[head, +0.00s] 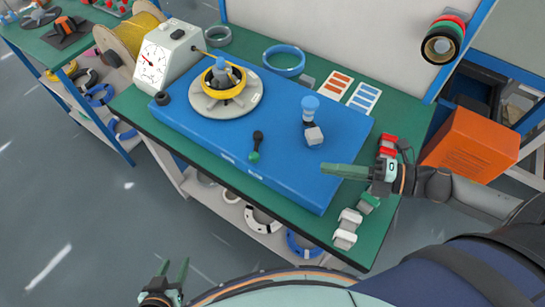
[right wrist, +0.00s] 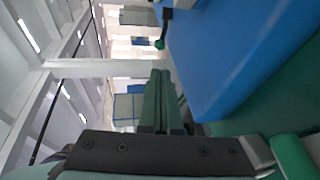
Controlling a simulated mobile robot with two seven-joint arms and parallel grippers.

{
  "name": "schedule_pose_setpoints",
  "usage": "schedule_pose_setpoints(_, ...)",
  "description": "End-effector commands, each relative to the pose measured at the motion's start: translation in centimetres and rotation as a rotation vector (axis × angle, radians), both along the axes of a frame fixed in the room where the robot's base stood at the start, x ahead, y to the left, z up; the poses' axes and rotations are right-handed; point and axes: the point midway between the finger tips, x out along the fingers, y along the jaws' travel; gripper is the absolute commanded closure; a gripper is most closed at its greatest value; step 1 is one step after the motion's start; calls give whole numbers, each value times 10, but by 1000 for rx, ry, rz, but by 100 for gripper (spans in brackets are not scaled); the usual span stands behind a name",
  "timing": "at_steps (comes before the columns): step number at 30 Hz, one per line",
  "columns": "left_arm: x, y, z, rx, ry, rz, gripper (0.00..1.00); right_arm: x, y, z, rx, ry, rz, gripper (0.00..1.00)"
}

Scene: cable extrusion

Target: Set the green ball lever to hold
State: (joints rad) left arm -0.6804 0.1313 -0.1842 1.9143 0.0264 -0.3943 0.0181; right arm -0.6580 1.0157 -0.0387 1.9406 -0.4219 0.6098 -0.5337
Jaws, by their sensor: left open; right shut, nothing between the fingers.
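The green ball lever (head: 253,156) is on the front part of the blue machine box (head: 330,170). Its dark arm points toward the front edge, with the green ball at the lower end; small labels beside it are too small to read. It also shows in the right wrist view (right wrist: 160,44), at the edge of the blue box. My right gripper (head: 323,170) is shut and empty, to the right of the lever, above the right side of the box and apart from the ball. My left gripper (head: 174,264) is open and empty, low at the front left, away from the table.
A blue-topped knob (head: 310,104) stands right of the lever. A round plate with a yellow ring (head: 224,92) and a dial gauge (head: 155,61) are behind and left. Small grey and green blocks (head: 347,226) lie at the table's right front. An orange bin (head: 470,145) stands beyond.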

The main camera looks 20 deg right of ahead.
Motion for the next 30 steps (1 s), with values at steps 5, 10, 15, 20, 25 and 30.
schedule_pose_setpoints(5,0,0,-4,0,1,0,50,8,11,-3,0,-3,2,100)
schedule_pose_setpoints(10,0,0,-6,0,1,0,50,20,27,-6,1,-4,1,100)
schedule_pose_setpoints(15,0,0,-7,0,1,0,50,32,44,-9,2,-5,1,100)
schedule_pose_setpoints(20,0,0,-7,0,1,0,50,43,60,-13,2,-5,1,100)
schedule_pose_setpoints(25,0,0,-5,0,0,0,50,56,78,-17,2,-4,0,100)
schedule_pose_setpoints(30,0,0,-1,0,0,0,50,67,95,-21,2,-3,0,100)
